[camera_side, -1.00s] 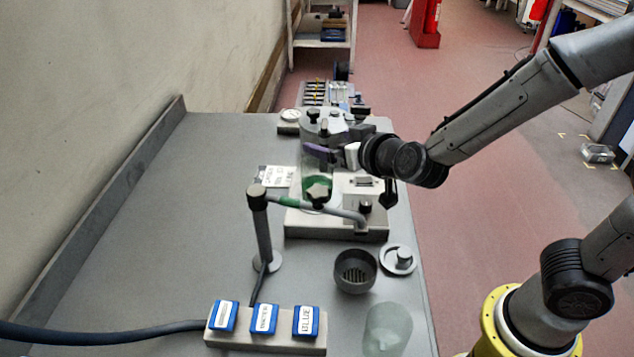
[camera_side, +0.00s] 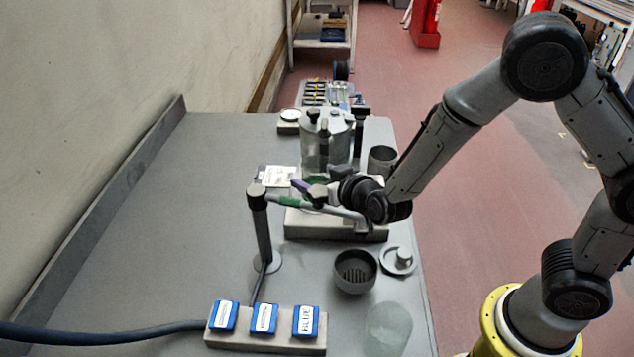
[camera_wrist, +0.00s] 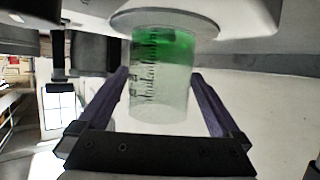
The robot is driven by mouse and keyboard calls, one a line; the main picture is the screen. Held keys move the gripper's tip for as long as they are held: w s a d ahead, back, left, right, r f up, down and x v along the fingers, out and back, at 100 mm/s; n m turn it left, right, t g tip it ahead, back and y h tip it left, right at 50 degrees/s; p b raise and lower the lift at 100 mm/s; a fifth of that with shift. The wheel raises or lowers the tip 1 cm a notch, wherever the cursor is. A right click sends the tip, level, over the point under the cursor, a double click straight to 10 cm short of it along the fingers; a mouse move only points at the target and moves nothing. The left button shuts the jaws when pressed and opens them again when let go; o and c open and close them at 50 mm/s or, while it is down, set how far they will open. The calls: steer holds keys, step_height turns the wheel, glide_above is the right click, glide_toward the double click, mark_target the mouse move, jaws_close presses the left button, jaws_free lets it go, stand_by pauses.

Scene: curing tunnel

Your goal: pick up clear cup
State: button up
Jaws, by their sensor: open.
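A clear cup (camera_wrist: 160,95) with dark measuring marks and a green band shows in the wrist view. It stands between the two purple fingers of my open gripper (camera_wrist: 160,72), with a visible gap to each finger. In the side view, my gripper (camera_side: 314,191) is low at the machine's base, behind the bent grey pipe. Only a bit of green from the cup shows there; the gripper and pipe hide most of it.
The bent pipe stand (camera_side: 262,228) is close in front of my gripper. A dark round bowl (camera_side: 355,272) and a grey lid (camera_side: 400,260) lie to its right. A block with blue buttons (camera_side: 265,335) is at the front. The left of the table (camera_side: 170,240) is clear.

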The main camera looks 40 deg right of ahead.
mark_target(309, 166)
steer(key=x, duration=0.3)
steer(key=shift+w+f, duration=0.1)
steer(key=shift+w, duration=0.05)
steer(key=c, duration=1.3)
steer(key=shift+o, duration=0.2)
steer(key=shift+r, duration=0.25)
steer(key=shift+r, duration=0.8)
steer(key=s+d+r, duration=0.2)
steer(key=s+r, duration=0.9)
steer(key=s, duration=0.2)
steer(key=shift+s, duration=0.35)
